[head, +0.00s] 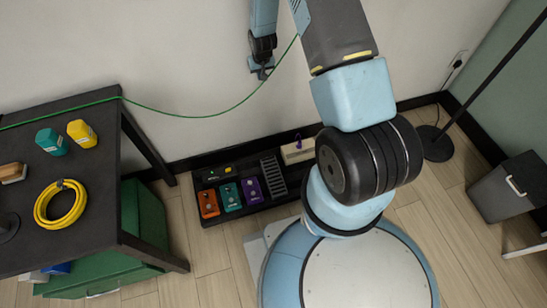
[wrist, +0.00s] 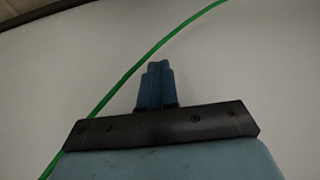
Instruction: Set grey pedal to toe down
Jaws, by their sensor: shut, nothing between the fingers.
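A grey ribbed pedal (head: 273,177) lies on the black pedal board (head: 238,206) on the floor by the wall, at the middle of the head view. It is small there, and I cannot tell which end is tipped down. My gripper (head: 263,73) is high in front of the wall, well above the pedal and apart from it. The pedal is not in the wrist view.
Orange (head: 208,204), teal (head: 229,197) and purple (head: 251,190) pedals stand left of the grey one. A cream box (head: 298,151) is behind it. A green cable (head: 190,116) hangs along the wall near my gripper. A dark table (head: 105,180) stands left.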

